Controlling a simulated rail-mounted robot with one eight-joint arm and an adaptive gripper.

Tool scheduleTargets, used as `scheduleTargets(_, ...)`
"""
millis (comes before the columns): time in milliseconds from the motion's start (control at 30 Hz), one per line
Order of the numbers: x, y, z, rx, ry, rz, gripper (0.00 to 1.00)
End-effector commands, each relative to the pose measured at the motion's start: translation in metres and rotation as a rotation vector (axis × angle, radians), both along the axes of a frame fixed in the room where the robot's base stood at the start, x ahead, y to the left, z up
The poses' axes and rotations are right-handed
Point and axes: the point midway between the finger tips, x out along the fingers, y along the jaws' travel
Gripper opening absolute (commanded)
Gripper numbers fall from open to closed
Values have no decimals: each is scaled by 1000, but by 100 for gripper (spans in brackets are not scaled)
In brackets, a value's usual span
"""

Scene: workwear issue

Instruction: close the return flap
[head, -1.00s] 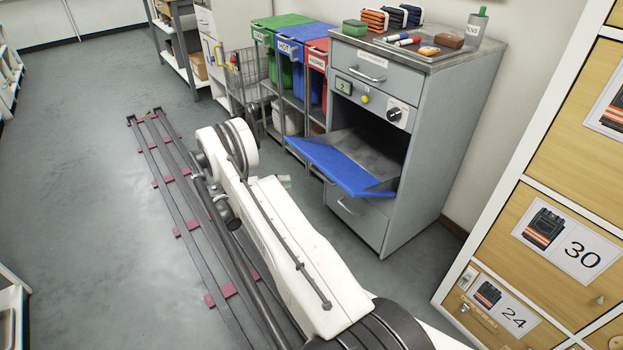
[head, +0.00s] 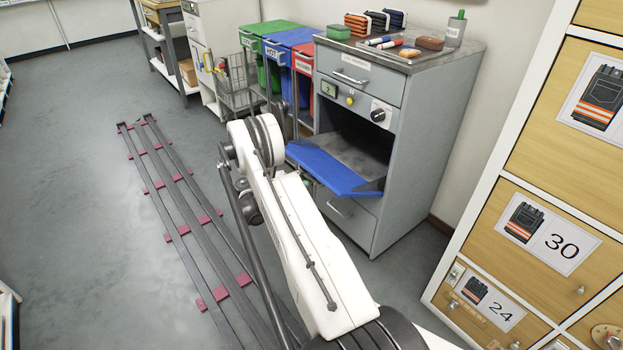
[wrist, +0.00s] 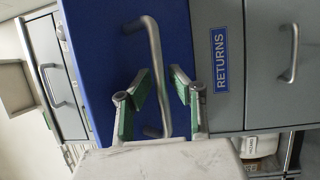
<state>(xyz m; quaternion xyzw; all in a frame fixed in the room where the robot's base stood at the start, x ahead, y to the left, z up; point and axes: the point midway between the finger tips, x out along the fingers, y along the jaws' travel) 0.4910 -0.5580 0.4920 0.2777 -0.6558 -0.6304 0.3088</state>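The return flap (head: 330,168) is a blue panel hanging open and tilted outward from the grey cabinet in the head view. A dark opening and a grey inner chute (head: 358,150) show behind it. In the wrist view the blue flap face (wrist: 95,60) fills the middle, with a metal bar handle (wrist: 154,45) on it. My gripper (wrist: 162,72) is open. Its two green-padded fingers lie on either side of the handle in the picture; I see no clear contact. In the head view my gripper is hidden behind my arm.
The grey cabinet (head: 425,150) has a drawer above the opening and another below. A RETURNS label (wrist: 222,60) is beside the flap in the wrist view. Green, blue and red bins (head: 303,65) stand left of the cabinet. Wooden lockers (head: 520,270) stand at right.

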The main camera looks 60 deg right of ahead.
Motion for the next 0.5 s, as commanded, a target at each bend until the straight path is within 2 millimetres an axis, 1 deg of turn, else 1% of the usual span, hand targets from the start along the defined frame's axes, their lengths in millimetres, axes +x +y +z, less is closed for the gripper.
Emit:
scheduleTargets(267, 0, -1, 0, 0, 0, 0, 19)
scheduleTargets(400, 0, -1, 0, 0, 0, 0, 0)
scheduleTargets(500, -1, -1, 0, 0, 0, 0, 0)
